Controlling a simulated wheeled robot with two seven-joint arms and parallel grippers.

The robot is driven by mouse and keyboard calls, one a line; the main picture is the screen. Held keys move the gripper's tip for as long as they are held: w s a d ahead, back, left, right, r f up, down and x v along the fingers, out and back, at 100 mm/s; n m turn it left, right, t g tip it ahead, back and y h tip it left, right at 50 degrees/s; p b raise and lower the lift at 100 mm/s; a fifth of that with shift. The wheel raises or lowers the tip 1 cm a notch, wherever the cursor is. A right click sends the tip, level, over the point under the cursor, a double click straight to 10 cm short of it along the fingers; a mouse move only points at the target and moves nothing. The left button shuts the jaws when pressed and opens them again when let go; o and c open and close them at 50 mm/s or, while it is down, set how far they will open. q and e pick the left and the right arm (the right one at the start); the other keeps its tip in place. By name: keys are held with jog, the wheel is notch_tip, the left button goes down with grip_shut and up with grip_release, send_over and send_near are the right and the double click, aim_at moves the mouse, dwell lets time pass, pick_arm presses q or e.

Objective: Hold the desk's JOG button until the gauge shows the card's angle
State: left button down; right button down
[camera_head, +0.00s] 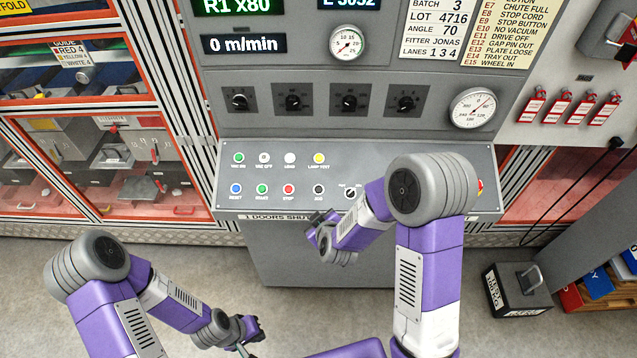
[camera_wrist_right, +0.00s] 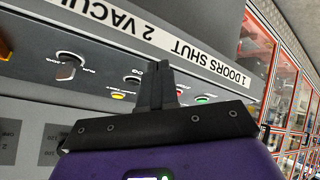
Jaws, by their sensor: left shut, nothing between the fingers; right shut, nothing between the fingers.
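The JOG button (camera_head: 318,188) is a small black button in the lower row of the grey desk (camera_head: 270,170). In the right wrist view the JOG button (camera_wrist_right: 132,80) shows close beside the fingertips. My right gripper (camera_head: 316,216) is shut and empty at the desk's front edge, below the button; its shut fingers show in the wrist view (camera_wrist_right: 156,80). I cannot tell if they touch anything. The card (camera_head: 432,28) reads ANGLE 70. The large round gauge (camera_head: 475,108) has a thin needle, too small to read surely. My left gripper (camera_head: 254,336) is shut and empty, low over the floor.
The selector knob (camera_head: 350,192) is right of JOG and the red STOP button (camera_head: 288,188) is left of it. My right forearm covers the desk's right part. A dark block with a handle (camera_head: 517,288) stands on the floor at right.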

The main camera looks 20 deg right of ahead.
aim_at(319, 189)
jog(key=w+d+r+n+t+h+p, duration=0.1)
jog(key=w+r+n+t, duration=0.1)
jog(key=r, duration=1)
jog(key=shift+w+r+n+t+h, duration=0.3)
jog(key=shift+w+t, duration=0.4)
jog(key=shift+w, duration=0.25)
jog(key=shift+f, duration=0.1)
jog(key=w+f+b, duration=0.1)
jog(key=f+b, duration=0.1)
jog(key=w+f+b, duration=0.1)
jog(key=f+b, duration=0.1)
jog(key=f, duration=0.1)
jog(key=w+d+f+b, duration=0.1)
jog(key=f+b, duration=0.1)
jog(key=f, duration=0.1)
jog(key=shift+w+b, duration=0.2)
jog(key=shift+b, duration=0.15)
jog(key=shift+w+f+b, duration=0.15)
jog(key=shift+f+b, duration=0.2)
jog(key=shift+f, duration=0.1)
jog(key=shift+w+f+b, duration=0.1)
jog(key=shift+f+b, duration=0.25)
jog(key=shift+f, duration=0.1)
dwell(3.7)
